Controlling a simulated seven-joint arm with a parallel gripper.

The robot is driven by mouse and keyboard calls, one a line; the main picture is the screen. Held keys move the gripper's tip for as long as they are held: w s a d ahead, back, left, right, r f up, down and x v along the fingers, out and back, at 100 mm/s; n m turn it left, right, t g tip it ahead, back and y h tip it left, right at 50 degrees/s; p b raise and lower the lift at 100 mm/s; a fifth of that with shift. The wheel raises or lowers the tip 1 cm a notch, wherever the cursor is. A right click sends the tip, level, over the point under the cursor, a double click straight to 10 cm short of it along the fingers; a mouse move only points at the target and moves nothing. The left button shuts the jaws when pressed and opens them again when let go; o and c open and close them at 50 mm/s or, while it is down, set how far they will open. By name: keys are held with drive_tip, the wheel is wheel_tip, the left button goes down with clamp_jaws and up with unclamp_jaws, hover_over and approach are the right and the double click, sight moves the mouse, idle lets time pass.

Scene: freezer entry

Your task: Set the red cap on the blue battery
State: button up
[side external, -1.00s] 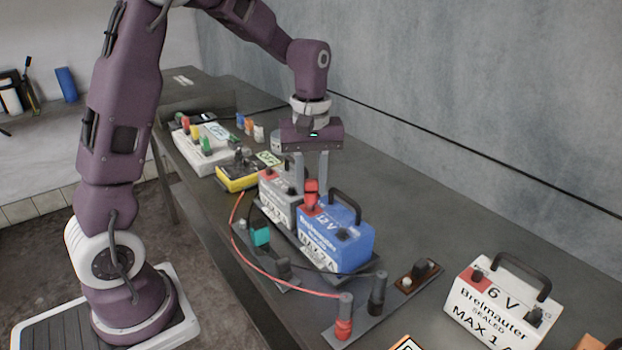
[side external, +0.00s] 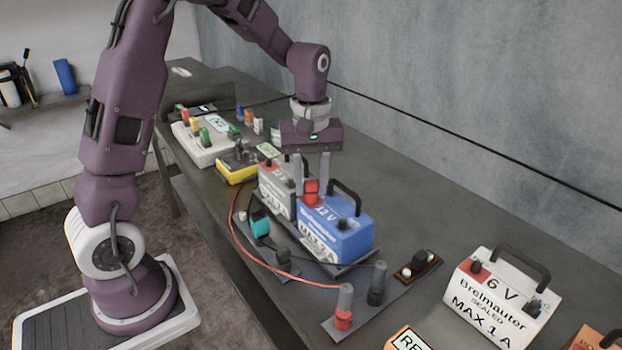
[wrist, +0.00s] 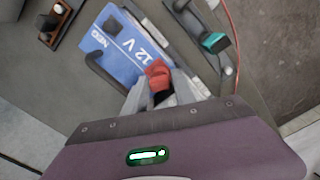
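The blue battery (side external: 335,235), marked 12 V, stands upright on a dark tray with a black carry handle on top. It also shows in the wrist view (wrist: 112,48). The red cap (side external: 311,187) is at the battery's left top corner, over its red terminal area. In the wrist view the cap (wrist: 158,75) lies between my fingertips. My gripper (side external: 311,190) points down with one finger on each side of the cap. Whether the fingers press on it or stand slightly apart is unclear. The cap's underside and its contact with the terminal are hidden.
A grey battery (side external: 276,188) stands close to the left of the blue one. A white 6 V battery (side external: 492,300) stands at the right. A terminal strip (side external: 370,305) with posts and a red wire lies in front. The bench behind the blue battery is clear.

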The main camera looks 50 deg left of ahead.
drive_tip(key=o, duration=0.3)
